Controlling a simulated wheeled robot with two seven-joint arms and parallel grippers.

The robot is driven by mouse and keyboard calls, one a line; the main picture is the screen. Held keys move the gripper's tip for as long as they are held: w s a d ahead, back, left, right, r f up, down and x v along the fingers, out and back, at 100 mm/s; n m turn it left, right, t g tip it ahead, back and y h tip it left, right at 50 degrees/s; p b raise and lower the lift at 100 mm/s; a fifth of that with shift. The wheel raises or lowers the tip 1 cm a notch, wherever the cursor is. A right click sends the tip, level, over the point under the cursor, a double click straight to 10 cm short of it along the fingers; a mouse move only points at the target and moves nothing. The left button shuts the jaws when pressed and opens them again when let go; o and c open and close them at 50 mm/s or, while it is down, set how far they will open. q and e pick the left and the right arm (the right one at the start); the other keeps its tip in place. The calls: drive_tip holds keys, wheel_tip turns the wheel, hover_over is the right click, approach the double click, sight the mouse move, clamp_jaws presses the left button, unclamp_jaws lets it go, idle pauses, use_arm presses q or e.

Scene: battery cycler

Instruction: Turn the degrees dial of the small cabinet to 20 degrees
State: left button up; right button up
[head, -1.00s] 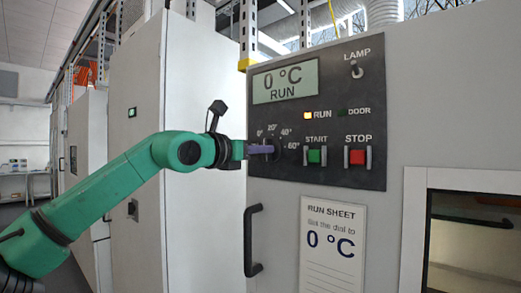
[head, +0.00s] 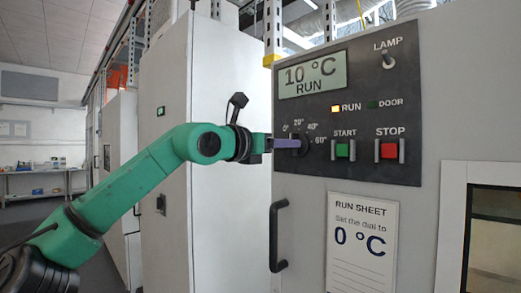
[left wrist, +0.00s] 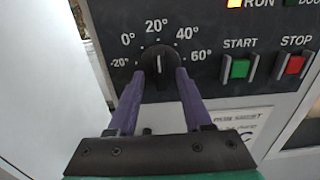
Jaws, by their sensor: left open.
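The degrees dial (head: 305,147) is a round black knob on the dark control panel, ringed by marks from -20° to 60°. In the left wrist view the dial (left wrist: 158,58) shows a white pointer line standing nearly upright, toward the 20° mark. The display (head: 313,75) reads 10 °C and RUN. My left gripper (head: 297,143) is at the dial. In the left wrist view its purple fingers (left wrist: 160,76) are open, one on each side of the knob; I cannot tell whether they touch it. My right gripper is not in view.
The green START button (head: 342,150) and red STOP button (head: 389,150) are right of the dial. The lamp switch (head: 388,60) is above. A run sheet (head: 362,250) below reads "Set the dial to 0 °C". A black door handle (head: 277,235) stands out beneath the panel.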

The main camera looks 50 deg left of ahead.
use_arm(q)
drive_tip(key=s+b, duration=0.5)
drive_tip(key=s, duration=0.7)
drive_tip(key=shift+s+d+b, duration=0.15)
drive_tip(key=shift+s+b, duration=0.15)
drive_tip(key=shift+s, duration=0.1)
